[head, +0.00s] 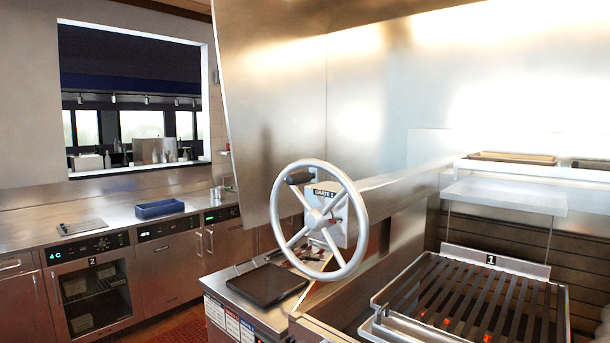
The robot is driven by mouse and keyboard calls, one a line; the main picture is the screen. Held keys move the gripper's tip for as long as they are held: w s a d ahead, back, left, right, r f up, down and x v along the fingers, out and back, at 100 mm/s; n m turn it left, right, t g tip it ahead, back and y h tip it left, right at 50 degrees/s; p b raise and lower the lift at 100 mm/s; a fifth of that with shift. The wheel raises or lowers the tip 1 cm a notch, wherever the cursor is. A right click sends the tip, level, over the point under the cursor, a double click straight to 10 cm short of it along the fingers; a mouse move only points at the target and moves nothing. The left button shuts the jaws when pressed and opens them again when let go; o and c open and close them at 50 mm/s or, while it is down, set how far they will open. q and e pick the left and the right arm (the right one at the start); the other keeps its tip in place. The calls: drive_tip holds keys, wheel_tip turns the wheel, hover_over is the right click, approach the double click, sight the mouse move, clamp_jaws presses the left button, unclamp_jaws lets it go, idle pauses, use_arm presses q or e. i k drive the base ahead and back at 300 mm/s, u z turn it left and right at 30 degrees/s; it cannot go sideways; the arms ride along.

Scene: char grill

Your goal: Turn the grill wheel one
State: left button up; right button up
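The grill wheel (363,232) is a silver spoked handwheel in the middle of the head view, standing upright. A dark handle knob (299,176) sits at its upper left rim. Behind its hub is a box with a label that seems to read "GRATE 1" (326,192). The slatted grill grate (470,297), with a "1" plate (491,260) at its back edge, lies at the lower right. Orange glowing spots show between its bars. Neither of my grippers is in view.
A dark flat tray (265,284) lies on the counter below and left of the wheel. A steel wall panel (275,100) rises behind the wheel. A blue bin (160,208) stands on the left counter. A shelf (508,193) hangs above the grate's back.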

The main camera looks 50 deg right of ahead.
sight(319, 219)
drive_tip(key=z, duration=0.4)
drive_tip(key=i, duration=0.9)
drive_tip(key=z, duration=0.7)
drive_tip(key=k, duration=0.85)
drive_tip(key=z, duration=0.25)
drive_tip(key=i, duration=0.9)
drive_tip(key=u, duration=0.15)
